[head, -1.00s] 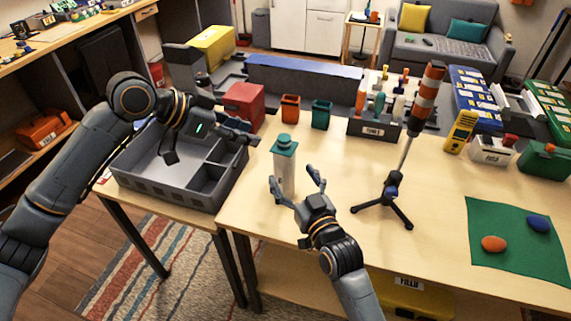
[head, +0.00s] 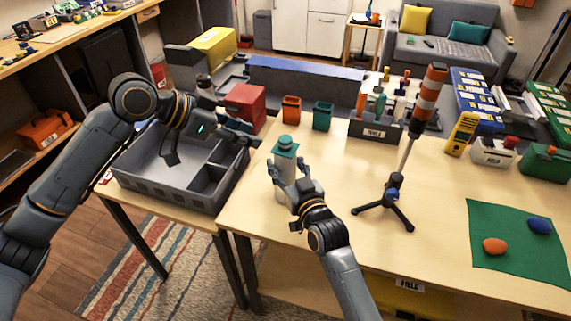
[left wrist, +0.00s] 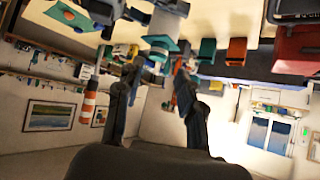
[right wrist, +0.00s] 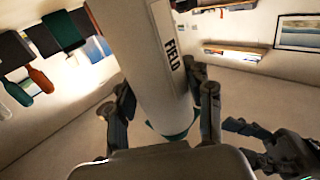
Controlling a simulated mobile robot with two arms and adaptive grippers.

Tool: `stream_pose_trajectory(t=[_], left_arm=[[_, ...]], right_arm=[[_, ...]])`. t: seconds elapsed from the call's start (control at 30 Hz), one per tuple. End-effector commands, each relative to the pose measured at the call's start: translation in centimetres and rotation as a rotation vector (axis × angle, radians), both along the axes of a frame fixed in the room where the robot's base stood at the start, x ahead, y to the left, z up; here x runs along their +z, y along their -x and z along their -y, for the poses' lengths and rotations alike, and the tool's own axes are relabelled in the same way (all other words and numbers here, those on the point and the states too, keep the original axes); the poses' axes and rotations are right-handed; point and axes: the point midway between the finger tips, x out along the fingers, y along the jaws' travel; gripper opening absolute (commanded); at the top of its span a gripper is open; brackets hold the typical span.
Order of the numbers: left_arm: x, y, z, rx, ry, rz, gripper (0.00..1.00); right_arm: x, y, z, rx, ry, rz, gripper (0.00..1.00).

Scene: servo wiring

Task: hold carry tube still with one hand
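The carry tube (head: 284,187) is a white upright cylinder with a teal cap, standing on the wooden table near its left edge. My right gripper (head: 288,168) has its fingers on both sides of the tube and looks shut on it. In the right wrist view the tube (right wrist: 150,50), with a FIELD label, lies between the fingers (right wrist: 162,90). My left gripper (head: 207,147) is open and empty above the grey tray, left of the tube. In the left wrist view its fingers (left wrist: 155,85) are apart, and the tube (left wrist: 164,20) shows beyond them.
The grey compartment tray (head: 165,189) stands left of the table. A red box (head: 246,107), orange cup (head: 291,109) and teal cup (head: 322,115) are behind the tube. A tripod (head: 392,195) with an orange-striped top stands to its right. The table between tripod and green mat (head: 515,255) is clear.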

Motion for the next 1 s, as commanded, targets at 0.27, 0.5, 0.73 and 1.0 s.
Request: stream_pose_trajectory(t=[0.27,0.5,0.73,1.0], left_arm=[[0.2,0.0,1.0,0.024,-0.012,-0.052,0.80],[1.2,0.4,4.8,0.230,-0.118,-0.299,0.80],[3.4,0.9,7.2,0.608,-0.255,-0.444,0.80],[5.8,1.2,7.7,0.944,-0.298,-0.444,0.80]], right_arm=[[0.0,0.0,0.0,0.000,0.000,-0.001,0.15],[0.0,0.0,0.0,0.000,0.000,0.000,0.15],[0.0,0.0,0.0,0.000,0.000,-0.001,0.15],[-0.1,0.0,0.0,0.000,0.000,-0.001,0.15]])
